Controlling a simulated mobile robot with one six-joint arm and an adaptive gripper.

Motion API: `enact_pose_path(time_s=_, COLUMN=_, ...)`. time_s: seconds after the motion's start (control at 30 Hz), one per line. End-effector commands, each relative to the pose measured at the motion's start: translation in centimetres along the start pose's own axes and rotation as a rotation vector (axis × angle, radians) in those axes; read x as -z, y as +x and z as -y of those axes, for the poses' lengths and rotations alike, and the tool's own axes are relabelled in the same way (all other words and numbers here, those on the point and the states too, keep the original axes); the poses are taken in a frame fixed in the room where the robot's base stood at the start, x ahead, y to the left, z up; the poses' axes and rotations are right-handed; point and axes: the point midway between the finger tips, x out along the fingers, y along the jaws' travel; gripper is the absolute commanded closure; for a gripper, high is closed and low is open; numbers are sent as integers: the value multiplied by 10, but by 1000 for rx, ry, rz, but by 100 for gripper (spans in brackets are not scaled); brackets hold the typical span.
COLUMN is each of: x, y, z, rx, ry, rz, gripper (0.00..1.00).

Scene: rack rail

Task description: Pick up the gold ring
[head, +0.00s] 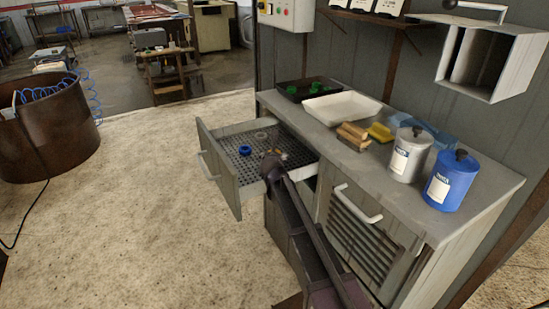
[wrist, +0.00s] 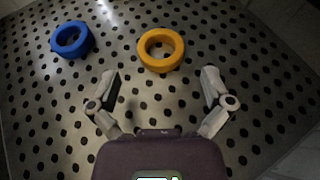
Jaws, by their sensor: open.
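The gold ring (wrist: 160,67) lies flat on the perforated drawer floor, ahead of my gripper (wrist: 161,88) in the wrist view. My gripper is open and empty. The ring is beyond the fingertips, roughly centred between them, with nothing touching it. In the head view my gripper (head: 272,160) is over the open drawer (head: 226,184), and I cannot clearly make out the gold ring there. A blue ring (wrist: 72,54) lies to the left of the gold one in the wrist view; it also shows in the head view (head: 245,151).
A pale ring-like item (head: 260,136) lies at the drawer's back. The counter (head: 462,190) holds a white tray (head: 341,107), wooden blocks (head: 352,133), a yellow block (head: 380,132), a grey canister (head: 409,155) and a blue canister (head: 450,181). Drawer walls surround the rings.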

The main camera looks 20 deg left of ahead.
Motion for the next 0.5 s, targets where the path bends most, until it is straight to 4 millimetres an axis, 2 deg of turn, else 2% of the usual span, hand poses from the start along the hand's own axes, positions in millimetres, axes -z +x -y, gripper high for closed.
enact_pose_path(time_s=0.33, x=0, y=1, z=0, rx=0, ry=0, rz=0, gripper=0)
enact_pose_path(time_s=0.5, x=1, y=12, z=0, rx=0, ry=0, rz=0, gripper=0)
